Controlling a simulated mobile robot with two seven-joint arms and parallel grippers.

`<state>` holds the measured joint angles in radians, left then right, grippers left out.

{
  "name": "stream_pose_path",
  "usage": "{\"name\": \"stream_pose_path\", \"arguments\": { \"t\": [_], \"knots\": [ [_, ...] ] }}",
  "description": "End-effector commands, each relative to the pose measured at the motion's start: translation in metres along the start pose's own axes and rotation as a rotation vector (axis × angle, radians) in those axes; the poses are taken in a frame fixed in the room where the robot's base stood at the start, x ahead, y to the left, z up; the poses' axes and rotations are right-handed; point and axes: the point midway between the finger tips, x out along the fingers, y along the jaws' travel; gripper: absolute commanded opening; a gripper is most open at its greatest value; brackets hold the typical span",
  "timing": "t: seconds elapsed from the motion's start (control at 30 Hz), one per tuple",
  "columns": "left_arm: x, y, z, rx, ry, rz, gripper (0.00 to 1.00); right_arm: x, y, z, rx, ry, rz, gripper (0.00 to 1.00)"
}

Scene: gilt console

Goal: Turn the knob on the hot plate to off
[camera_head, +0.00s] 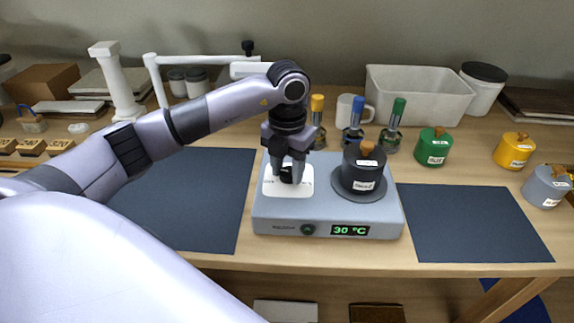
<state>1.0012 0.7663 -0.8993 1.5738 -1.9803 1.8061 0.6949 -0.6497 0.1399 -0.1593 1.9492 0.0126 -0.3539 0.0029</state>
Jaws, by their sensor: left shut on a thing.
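The hot plate (272,213) is a light blue-grey box at the front middle of the table. Its display (350,230) reads 30 °C in green. A white dial panel (283,188) on its top left bears the dark knob (288,174). My left gripper (287,178) points down from above and is shut on the knob. The fingers hide much of the knob, so I cannot tell its setting. A dark lidded pot (361,172) with a wooden handle stands on the round heating plate (358,194) at the right. My right gripper is not in view.
Dark mats (200,205) (470,225) lie on both sides of the hot plate. Green (433,148), yellow (514,150) and grey (546,187) pots stand at the right. Several bottles (354,128) stand close behind it. A white bin (416,95) is at the back.

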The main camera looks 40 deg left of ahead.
Motion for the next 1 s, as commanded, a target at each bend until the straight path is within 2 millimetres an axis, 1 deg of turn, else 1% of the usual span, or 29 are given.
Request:
{"name": "stream_pose_path", "arguments": {
  "t": [0.2,0.5,0.73,1.0],
  "knots": [
    [-0.0023,-0.0004,0.0011,-0.194,-0.004,-0.001,0.11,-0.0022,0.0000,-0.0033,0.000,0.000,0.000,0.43],
    [-0.0023,-0.0012,0.0016,-0.392,-0.005,-0.002,0.11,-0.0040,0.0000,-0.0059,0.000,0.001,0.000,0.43],
    [-0.0022,-0.0014,0.0018,-0.469,-0.005,-0.002,0.11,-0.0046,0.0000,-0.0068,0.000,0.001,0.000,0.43],
    [-0.0021,-0.0013,0.0020,-0.495,-0.006,-0.002,0.11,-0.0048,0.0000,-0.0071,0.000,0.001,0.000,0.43]
  ]
}}
